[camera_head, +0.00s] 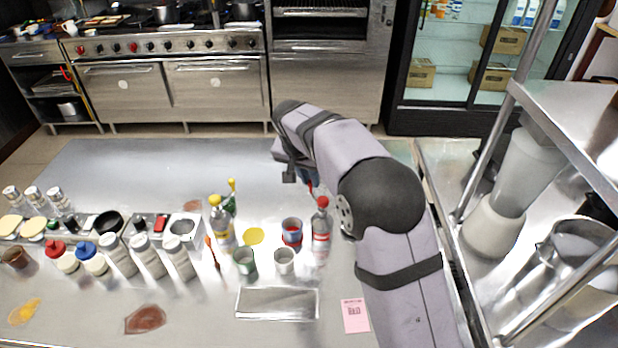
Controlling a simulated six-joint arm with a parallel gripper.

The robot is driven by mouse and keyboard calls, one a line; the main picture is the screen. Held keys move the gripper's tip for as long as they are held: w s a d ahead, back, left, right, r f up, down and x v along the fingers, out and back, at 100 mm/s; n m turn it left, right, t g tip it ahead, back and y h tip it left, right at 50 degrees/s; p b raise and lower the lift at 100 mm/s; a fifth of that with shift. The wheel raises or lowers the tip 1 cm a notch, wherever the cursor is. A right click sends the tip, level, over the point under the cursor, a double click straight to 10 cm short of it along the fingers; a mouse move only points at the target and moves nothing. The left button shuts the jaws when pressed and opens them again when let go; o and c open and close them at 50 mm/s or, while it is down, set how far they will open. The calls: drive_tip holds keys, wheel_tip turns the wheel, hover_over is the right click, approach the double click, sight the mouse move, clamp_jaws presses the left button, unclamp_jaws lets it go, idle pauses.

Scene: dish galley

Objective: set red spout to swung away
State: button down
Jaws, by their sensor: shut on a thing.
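My gripper (291,176) hangs over the back middle of the steel counter and is mostly hidden behind my own wrist and arm. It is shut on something. A small red piece (309,185) with a blue bit beside it shows just right of the gripper and looks like part of the red spout. The rest of the spout is covered by my arm, so its angle and the exact contact cannot be made out.
A red-capped bottle (321,232) stands just in front of my gripper, beside a red-and-blue cup (292,232). A steel tray (277,303) lies in front. The counter's back left (140,165) is clear.

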drive_tip(key=c, duration=1.7)
unclamp_jaws()
drive_tip(key=shift+c, duration=0.2)
drive_tip(key=d+b+v, duration=0.1)
drive_tip(key=b+v, duration=0.1)
drive_tip(key=v, duration=0.5)
drive_tip(key=shift+a+r, duration=0.2)
drive_tip(key=shift+a, duration=0.25)
drive_tip(key=shift+s, duration=0.1)
drive_tip(key=s+d+r+n+g+p, duration=0.1)
drive_tip(key=s+d+n+g+p, duration=0.15)
drive_tip(key=s+d+p, duration=0.85)
drive_tip(key=s+d+n+g+p, duration=0.1)
drive_tip(key=s+d+p, duration=0.1)
drive_tip(key=s, duration=0.7)
drive_tip(key=s+d+f+y+p, duration=0.1)
drive_tip(key=s+d+p, duration=0.1)
drive_tip(key=s, duration=0.8)
drive_tip(key=shift+s+d+f+n+g+y, duration=0.3)
drive_tip(key=shift+s+d+f+n+g, duration=0.05)
drive_tip(key=shift+d, duration=0.5)
